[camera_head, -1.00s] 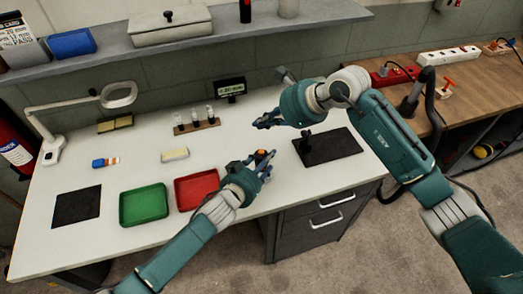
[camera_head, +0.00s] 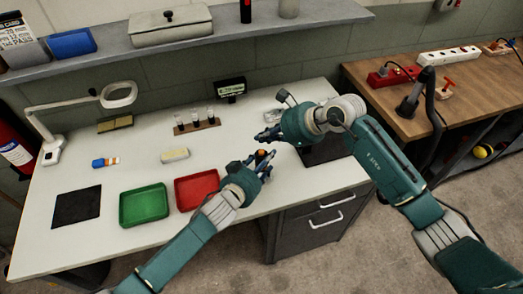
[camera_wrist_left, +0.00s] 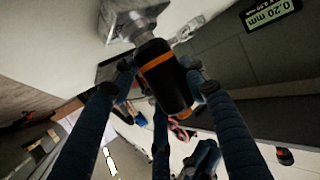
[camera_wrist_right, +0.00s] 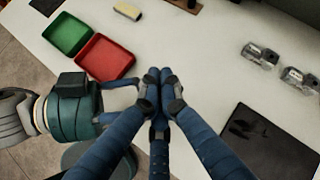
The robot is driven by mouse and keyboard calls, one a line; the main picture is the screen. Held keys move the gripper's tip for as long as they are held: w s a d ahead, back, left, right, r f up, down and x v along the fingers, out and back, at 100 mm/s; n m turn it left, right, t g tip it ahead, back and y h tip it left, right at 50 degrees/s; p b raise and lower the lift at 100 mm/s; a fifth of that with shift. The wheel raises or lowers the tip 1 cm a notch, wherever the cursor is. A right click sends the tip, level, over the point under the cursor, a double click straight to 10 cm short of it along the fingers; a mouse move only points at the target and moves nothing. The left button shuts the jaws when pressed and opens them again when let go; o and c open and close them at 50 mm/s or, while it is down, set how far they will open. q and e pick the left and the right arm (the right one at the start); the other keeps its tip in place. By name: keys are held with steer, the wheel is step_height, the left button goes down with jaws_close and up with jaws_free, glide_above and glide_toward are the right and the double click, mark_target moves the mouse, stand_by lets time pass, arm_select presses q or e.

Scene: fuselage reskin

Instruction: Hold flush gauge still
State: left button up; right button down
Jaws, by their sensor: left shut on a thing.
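My left gripper (camera_head: 264,167) is shut on the flush gauge, a dark cylinder with an orange band (camera_wrist_left: 157,62). In the head view only its orange top (camera_head: 261,154) shows, above the front of the bench, right of the red tray. In the left wrist view the gauge is tilted between the fingers, with a silvery part at its far end. My right gripper (camera_wrist_right: 160,78) has its fingertips together with nothing visible between them. In the head view it (camera_head: 262,136) is just behind the left gripper; I cannot tell whether they touch.
A red tray (camera_head: 178,207) and a green tray (camera_head: 122,222) lie left of the grippers. A small display (camera_head: 230,88) stands at the back, reading 0.20 mm in the left wrist view. A dark mat (camera_wrist_right: 285,152) and metallic pieces (camera_wrist_right: 261,56) lie to the right. The bench's left-centre has free room.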

mark_target(264, 152)
steer(key=shift+f, duration=1.35)
steer(key=shift+f, duration=0.15)
stand_by(0.3)
steer(key=shift+f, duration=0.3)
steer(key=shift+f, duration=0.5)
stand_by(0.8)
steer(key=shift+r, duration=0.9)
steer(key=shift+r, duration=0.1)
steer(key=shift+r, duration=2.45)
